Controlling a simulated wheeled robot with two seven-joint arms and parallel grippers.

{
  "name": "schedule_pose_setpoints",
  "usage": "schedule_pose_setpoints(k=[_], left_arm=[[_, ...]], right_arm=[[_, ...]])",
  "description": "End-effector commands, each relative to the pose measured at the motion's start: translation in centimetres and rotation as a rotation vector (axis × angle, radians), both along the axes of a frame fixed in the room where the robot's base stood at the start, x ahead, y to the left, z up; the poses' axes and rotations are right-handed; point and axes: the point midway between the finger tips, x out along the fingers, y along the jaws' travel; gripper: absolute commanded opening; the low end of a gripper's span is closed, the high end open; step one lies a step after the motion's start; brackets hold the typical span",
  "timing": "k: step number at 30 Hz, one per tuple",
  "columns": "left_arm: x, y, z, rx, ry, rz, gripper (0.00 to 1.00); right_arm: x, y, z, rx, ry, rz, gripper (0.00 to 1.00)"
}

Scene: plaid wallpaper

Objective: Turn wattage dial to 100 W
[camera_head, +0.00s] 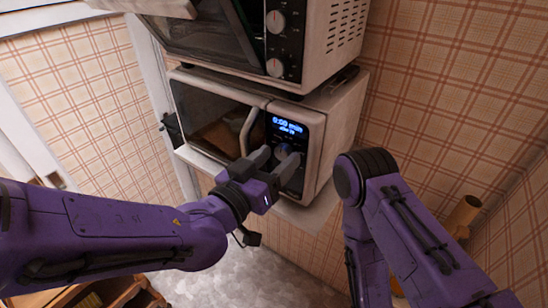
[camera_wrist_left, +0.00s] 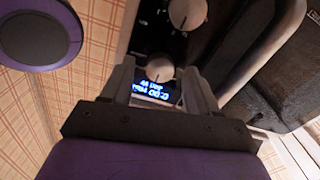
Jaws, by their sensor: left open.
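The microwave (camera_head: 318,135) has a dark control panel with a lit blue display (camera_head: 288,126); the display also shows in the left wrist view (camera_wrist_left: 153,88), but its small second line is too blurred to read. A round pale dial (camera_wrist_left: 160,69) sits beside the display, and a second dial (camera_wrist_left: 187,13) is farther along the panel. My left gripper (camera_head: 273,159) is open in front of the panel. In the left wrist view its fingers (camera_wrist_left: 158,80) stand on both sides of the dial near the display; I cannot tell whether they touch it. My right gripper is out of view.
A second oven (camera_head: 300,40) with its own knobs stands above the microwave. The microwave's door handle (camera_head: 250,130) is close left of my left gripper. My right arm (camera_head: 385,210) is bent right of the microwave. Plaid walls lie behind.

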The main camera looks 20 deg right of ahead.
Motion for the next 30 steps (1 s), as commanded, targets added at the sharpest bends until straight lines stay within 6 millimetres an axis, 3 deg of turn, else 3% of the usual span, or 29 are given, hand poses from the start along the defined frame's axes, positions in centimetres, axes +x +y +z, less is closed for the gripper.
schedule_pose_setpoints(k=[1, 2, 6, 7, 20, 30], left_arm=[[-0.01, 0.01, -0.01, 0.000, 0.000, 0.000, 0.60], [0.00, 0.02, 0.00, 0.000, 0.000, 0.000, 0.54], [-0.01, 0.03, 0.01, 0.000, 0.000, 0.000, 0.08], [0.00, 0.04, 0.01, 0.000, 0.000, 0.000, 0.04], [-0.02, 0.03, 0.06, -0.052, 0.066, 0.000, 0.04], [0.01, 0.07, 0.08, -0.222, 0.283, 0.001, 0.04]], right_arm=[[0.00, 0.00, -0.01, 0.000, 0.000, 0.000, 0.43], [0.01, 0.01, -0.01, 0.000, 0.000, 0.000, 0.43], [0.01, 0.01, -0.01, 0.000, 0.000, 0.000, 0.43], [0.01, 0.01, -0.01, 0.000, 0.000, 0.000, 0.43], [0.01, 0.00, 0.17, 0.000, 0.000, 0.000, 0.43], [0.01, 0.00, 0.59, 0.000, 0.000, 0.000, 0.43]])
